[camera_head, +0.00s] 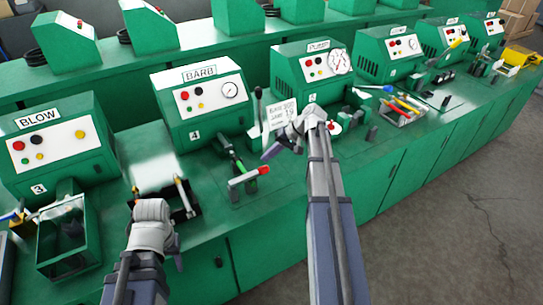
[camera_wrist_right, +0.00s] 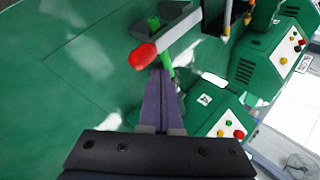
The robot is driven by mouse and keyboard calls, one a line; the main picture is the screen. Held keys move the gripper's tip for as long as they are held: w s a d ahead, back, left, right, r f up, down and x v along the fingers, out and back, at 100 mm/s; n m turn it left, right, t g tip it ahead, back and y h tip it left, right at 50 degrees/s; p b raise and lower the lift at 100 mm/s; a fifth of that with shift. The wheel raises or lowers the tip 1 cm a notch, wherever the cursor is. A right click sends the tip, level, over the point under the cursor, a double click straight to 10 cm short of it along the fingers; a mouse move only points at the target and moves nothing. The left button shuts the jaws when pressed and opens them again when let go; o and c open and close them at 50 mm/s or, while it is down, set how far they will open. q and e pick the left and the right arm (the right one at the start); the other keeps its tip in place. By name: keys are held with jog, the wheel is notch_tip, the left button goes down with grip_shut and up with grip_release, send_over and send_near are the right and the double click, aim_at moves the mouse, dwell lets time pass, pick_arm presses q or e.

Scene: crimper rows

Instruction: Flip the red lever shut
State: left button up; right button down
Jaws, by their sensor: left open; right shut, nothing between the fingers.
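The red lever has a red-tipped handle (camera_head: 262,171) on a pale bar, beside a green fixture (camera_head: 232,160) in front of the BARB machine (camera_head: 203,100). The bar lies low and sticks out sideways. In the right wrist view its red tip (camera_wrist_right: 143,57) is just beyond the fingertips, slightly left. My right gripper (camera_head: 267,154) is shut and empty, close to the red tip; its fingers (camera_wrist_right: 159,76) are together. I cannot tell whether they touch the lever. My left gripper (camera_head: 178,262) is low at the front of the bench, away from the lever, mostly hidden by its wrist.
A black-handled upright lever (camera_head: 258,107) and a written card (camera_head: 281,113) stand behind my right gripper. A green open box (camera_head: 62,245) is at the left. A tray of tools (camera_head: 402,108) is at the right. Bare bench top lies around the red lever.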

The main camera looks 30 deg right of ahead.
pick_arm(q)
jog(key=shift+s+d+r+p, duration=0.1)
jog(key=shift+d+r+p, duration=0.05)
jog(key=shift+r+p, duration=2.25)
pick_arm(e)
jog(key=s+d+r, duration=0.3)
jog(key=d+r, duration=0.2)
jog(key=d, duration=0.3)
jog(key=shift+d+r+b, duration=0.3)
jog(key=shift+d+b, duration=0.05)
jog(key=shift+d, duration=0.05)
pick_arm(q)
jog(key=shift+r, duration=0.3)
pick_arm(e)
jog(key=s+a+f+n+g+h, duration=0.1)
jog(key=s+a+f+n+g, duration=0.1)
jog(key=a, duration=0.8)
jog(key=s+a+f+n+g+h, duration=0.1)
jog(key=s+a+n, duration=0.1)
jog(key=a, duration=0.9)
jog(key=s+a+f+n+g+h, duration=0.1)
jog(key=s+a+n+h, duration=0.4)
jog(key=s+a, duration=0.9)
jog(key=shift+s+a+f+h, duration=0.3)
jog(key=shift+a+f+h, duration=0.35)
jog(key=shift+a, duration=0.55)
